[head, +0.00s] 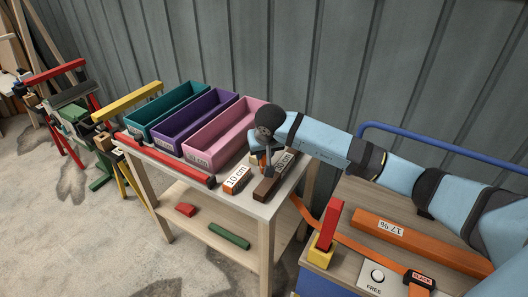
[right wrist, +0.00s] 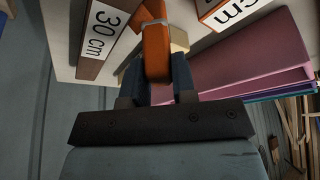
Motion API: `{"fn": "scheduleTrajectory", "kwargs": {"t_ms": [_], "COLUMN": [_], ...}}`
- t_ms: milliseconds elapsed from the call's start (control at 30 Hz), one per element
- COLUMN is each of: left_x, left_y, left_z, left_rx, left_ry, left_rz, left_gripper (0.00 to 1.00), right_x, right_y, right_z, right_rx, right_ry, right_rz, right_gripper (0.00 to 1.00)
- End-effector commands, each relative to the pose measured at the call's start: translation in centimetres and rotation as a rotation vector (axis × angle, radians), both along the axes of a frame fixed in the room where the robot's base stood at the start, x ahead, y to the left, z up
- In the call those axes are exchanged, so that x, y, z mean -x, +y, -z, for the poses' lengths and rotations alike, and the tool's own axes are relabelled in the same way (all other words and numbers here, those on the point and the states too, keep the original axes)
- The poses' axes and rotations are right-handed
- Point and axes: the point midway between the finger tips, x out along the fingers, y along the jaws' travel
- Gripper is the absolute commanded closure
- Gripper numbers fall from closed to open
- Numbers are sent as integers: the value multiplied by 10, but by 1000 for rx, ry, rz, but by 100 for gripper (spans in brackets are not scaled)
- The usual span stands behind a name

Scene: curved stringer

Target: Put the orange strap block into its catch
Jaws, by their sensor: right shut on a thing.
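My right gripper (head: 262,160) reaches in from the right over the white-topped table. In the right wrist view my right gripper (right wrist: 158,75) is shut on an orange block (right wrist: 155,52), which I take to be the strap block. Its far end is close to a small cream piece (right wrist: 179,40); I cannot tell whether they touch or whether that piece is the catch. In the head view the gripper mostly hides the held block. My left gripper is not in view.
A "10 cm" block (head: 238,179) and a dark "30 cm" block (head: 272,182) lie near the gripper. Pink (head: 208,158), purple and teal bins stand behind. The cart (head: 345,192) at right holds an orange beam (head: 425,246), an orange strap and a red block (head: 330,222).

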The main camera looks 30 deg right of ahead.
Motion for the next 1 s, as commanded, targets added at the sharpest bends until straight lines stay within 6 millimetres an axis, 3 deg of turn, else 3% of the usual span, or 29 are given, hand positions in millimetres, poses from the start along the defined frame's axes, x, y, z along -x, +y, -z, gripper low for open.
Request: {"fn": "scheduleTrajectory", "kwargs": {"t_ms": [267,300,400,767,1000], "left_x": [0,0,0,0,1], "left_y": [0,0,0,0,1], "left_z": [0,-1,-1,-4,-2], "left_rx": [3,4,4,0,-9], "left_ry": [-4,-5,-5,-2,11], "left_rz": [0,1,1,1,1], "left_gripper": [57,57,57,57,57], "right_x": [0,0,0,0,16], "right_y": [-1,0,0,0,3], "right_z": [2,2,2,-5,-47], "right_rx": [1,0,0,0,2], "right_ry": [-2,-2,-1,-1,-5], "right_rz": [0,1,1,0,-1], "right_gripper": [100,70,49,49,49]}}
